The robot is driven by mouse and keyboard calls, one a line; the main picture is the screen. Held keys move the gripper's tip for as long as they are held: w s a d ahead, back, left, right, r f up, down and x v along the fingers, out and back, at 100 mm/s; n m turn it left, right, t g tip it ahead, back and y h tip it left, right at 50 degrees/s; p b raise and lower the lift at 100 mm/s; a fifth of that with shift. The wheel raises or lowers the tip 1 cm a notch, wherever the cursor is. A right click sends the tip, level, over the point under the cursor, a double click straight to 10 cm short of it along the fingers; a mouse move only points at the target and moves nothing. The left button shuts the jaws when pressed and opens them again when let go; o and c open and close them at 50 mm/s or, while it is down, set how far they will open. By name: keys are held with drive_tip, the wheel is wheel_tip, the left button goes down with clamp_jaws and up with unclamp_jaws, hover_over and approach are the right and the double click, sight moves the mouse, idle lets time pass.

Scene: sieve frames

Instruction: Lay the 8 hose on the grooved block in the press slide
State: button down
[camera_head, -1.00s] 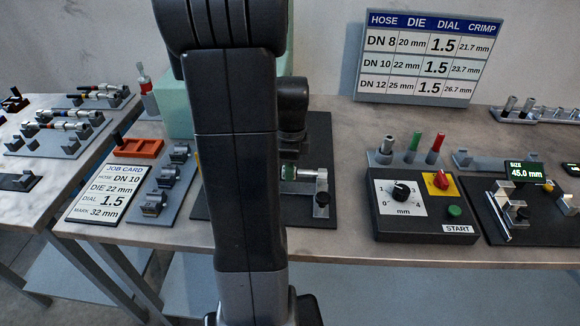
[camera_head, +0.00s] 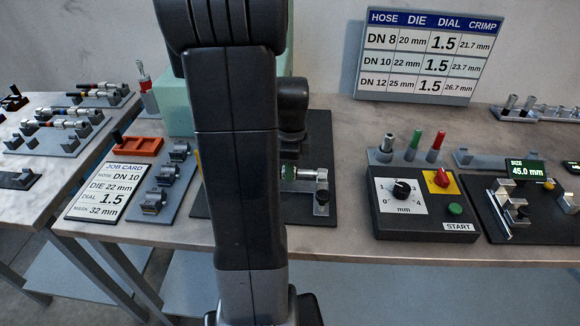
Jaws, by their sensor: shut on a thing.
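My gripper (camera_head: 289,158) is mostly hidden behind my own dark arm, low over the black press base plate (camera_head: 322,135). It is shut on a short hose, of which a green part (camera_head: 288,173) and a silver end (camera_head: 306,174) show to the right of my arm. The silver end lies level beside a small upright post (camera_head: 322,190) on the plate. The grooved block and the slide are hidden by my arm, so I cannot tell whether the hose touches the block.
The pale green press body (camera_head: 178,95) stands behind my arm. A grey rack with dies (camera_head: 155,203), a job card (camera_head: 97,192) reading DN 10 and an orange tray (camera_head: 138,147) are left. The control box (camera_head: 425,222) is right. Bare table (camera_head: 345,170) lies between.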

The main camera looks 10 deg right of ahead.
drive_tip(key=shift+f, duration=0.2)
drive_tip(key=c, duration=1.1)
unclamp_jaws()
wheel_tip(320, 180, up, 14)
drive_tip(key=shift+d+f, duration=0.1)
wheel_tip(320, 180, down, 14)
drive_tip(key=shift+r, duration=0.4)
drive_tip(key=shift+f, duration=0.15)
